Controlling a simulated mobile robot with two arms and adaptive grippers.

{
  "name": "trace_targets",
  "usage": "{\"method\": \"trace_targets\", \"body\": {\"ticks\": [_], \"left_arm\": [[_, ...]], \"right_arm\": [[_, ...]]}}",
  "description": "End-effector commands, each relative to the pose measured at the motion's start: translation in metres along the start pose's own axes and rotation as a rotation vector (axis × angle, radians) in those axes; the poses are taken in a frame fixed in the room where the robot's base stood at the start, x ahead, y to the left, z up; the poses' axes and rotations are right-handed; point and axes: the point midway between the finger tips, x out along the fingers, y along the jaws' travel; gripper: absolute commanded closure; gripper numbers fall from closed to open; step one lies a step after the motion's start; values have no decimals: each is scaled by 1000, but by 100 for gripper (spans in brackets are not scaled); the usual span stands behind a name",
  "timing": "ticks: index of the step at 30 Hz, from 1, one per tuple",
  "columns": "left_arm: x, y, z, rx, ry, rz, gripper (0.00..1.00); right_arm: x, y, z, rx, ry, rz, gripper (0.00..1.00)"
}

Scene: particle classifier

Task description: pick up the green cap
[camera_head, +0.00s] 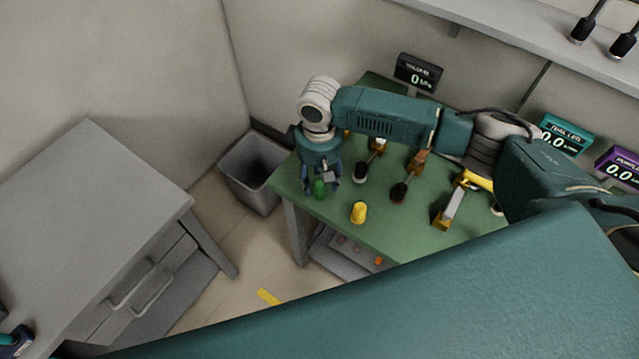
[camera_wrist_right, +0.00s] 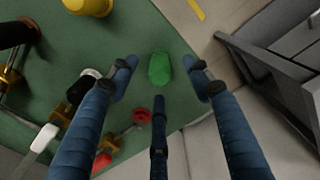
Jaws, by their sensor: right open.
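The green cap (camera_head: 319,188) is on the green table near its left corner, among the fingers of my right gripper (camera_head: 322,179). In the right wrist view the green cap (camera_wrist_right: 160,68) lies ahead between the spread fingers of my right gripper (camera_wrist_right: 160,82), with a gap on each side. My right gripper is open and points down; I cannot tell whether any finger touches the cap. A dark blue part at the lower left edge of the head view may be my left gripper (camera_head: 15,342); its fingers are not clear.
A yellow cap (camera_head: 358,212) stands on the green table (camera_head: 390,230) right of my gripper. Several valves with dark, red and yellow handles stand behind. A grey bin (camera_head: 243,187) is beyond the table's left edge. A grey drawer cabinet (camera_head: 95,195) stands at left.

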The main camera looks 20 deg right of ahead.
Motion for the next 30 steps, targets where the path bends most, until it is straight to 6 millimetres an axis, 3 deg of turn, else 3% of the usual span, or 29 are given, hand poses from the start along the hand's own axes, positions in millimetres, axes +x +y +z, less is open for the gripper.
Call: {"method": "trace_targets", "body": {"ticks": [6, 12, 19, 30], "left_arm": [[-6, -1, -10, 0, 15, -1, 60], [-5, 0, -6, 0, 8, 0, 60], [-5, 1, -1, 0, 1, 1, 60], [-5, 1, 1, 1, -1, 1, 60]], "right_arm": [[20, 0, 0, -1, 1, -1, 51], [21, 0, 0, -1, 1, 0, 51], [21, 0, 0, 0, 1, 0, 94], [18, 0, -1, 0, 3, -1, 96]]}}
